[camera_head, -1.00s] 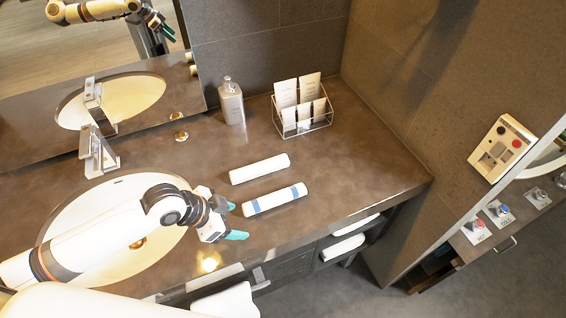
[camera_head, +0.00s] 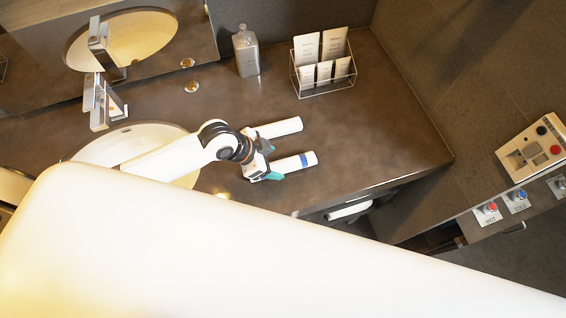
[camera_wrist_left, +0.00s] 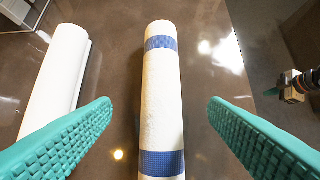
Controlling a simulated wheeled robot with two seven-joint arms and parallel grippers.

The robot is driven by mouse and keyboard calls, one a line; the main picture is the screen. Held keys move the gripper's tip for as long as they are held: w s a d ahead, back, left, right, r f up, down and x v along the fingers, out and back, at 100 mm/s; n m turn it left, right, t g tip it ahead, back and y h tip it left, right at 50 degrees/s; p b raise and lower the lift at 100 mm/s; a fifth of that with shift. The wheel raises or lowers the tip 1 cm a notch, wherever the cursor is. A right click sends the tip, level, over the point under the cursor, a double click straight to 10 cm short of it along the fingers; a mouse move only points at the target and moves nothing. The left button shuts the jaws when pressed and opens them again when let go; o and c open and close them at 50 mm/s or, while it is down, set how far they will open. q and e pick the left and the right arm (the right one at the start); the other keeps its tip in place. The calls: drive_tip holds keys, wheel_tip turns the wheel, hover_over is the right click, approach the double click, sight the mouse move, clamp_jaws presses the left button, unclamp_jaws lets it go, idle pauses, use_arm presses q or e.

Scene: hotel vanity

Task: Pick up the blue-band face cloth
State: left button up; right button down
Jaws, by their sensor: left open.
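The blue-band face cloth (camera_head: 296,163) is a white roll with blue bands, lying on the dark counter. In the left wrist view the cloth (camera_wrist_left: 160,100) runs lengthwise between my fingers, with a gap on each side. My left gripper (camera_head: 269,162) is open at the sink-side end of the cloth, and its teal fingers (camera_wrist_left: 160,130) do not touch it. In the head view the gripper hides that end of the cloth.
A plain white rolled cloth (camera_head: 283,127) lies beside it, close to one finger. Behind stand a grey bottle (camera_head: 247,52) and a wire rack (camera_head: 324,82) of packets. The sink (camera_head: 110,142) and faucet (camera_head: 100,104) are left. The counter's right part is clear.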

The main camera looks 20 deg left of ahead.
sight(279, 165)
use_arm(q)
drive_tip(key=p+x, duration=0.1)
drive_tip(key=x, duration=0.2)
drive_tip(key=shift+d+f, duration=0.1)
drive_tip(key=shift+d, duration=0.15)
drive_tip(key=shift+d+f, duration=0.1)
drive_tip(key=shift+f, duration=0.1)
drive_tip(key=shift+w+f, duration=0.1)
drive_tip(key=c, duration=1)
drive_tip(key=shift+c, duration=0.4)
use_arm(e)
drive_tip(key=shift+s+d+r, duration=0.15)
drive_tip(key=shift+r, duration=0.25)
drive_tip(key=shift+s+d+r, duration=0.1)
drive_tip(key=shift+r, duration=0.25)
